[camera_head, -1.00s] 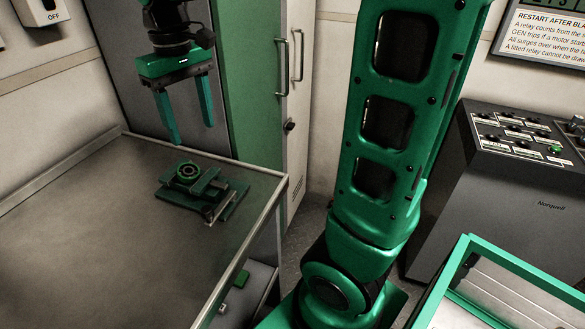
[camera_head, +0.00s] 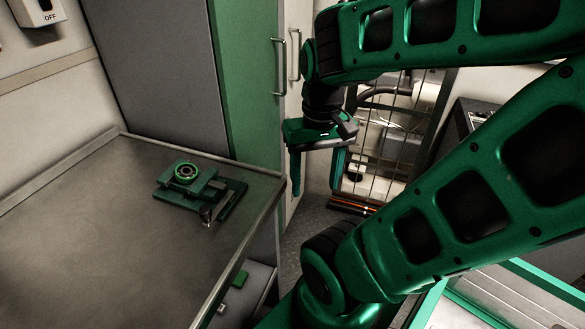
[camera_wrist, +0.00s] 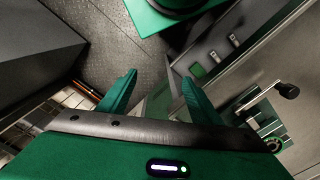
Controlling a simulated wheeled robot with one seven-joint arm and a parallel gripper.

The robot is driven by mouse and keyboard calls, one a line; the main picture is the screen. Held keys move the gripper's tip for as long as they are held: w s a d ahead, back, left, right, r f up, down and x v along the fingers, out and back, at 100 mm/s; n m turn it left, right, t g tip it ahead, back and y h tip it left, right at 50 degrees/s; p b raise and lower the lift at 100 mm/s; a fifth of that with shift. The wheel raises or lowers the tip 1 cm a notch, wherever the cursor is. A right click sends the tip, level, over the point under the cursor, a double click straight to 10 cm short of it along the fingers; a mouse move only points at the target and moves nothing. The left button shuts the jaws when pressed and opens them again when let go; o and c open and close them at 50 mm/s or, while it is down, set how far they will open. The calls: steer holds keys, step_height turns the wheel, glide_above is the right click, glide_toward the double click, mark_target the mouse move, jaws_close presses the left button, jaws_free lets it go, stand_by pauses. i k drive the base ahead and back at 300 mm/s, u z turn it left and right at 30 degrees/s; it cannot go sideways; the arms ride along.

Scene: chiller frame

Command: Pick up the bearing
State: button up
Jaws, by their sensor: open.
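The bearing (camera_head: 186,172), a dark ring with a green rim, rests on top of a green vise (camera_head: 228,199) near the table's right corner. In the wrist view, the two fingers of my gripper (camera_wrist: 157,84) are spread above the floor and the table side.
The grey table (camera_head: 90,230) has a raised rim and is mostly clear. A cabinet with a green front (camera_head: 245,80) stands behind. A wire-fronted rack (camera_head: 395,140) stands behind my arm.

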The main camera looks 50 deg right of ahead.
mark_target(180, 169)
steer(key=k, duration=1)
steer(key=z, duration=0.95)
steer(key=i, duration=0.5)
steer(key=u, duration=0.05)
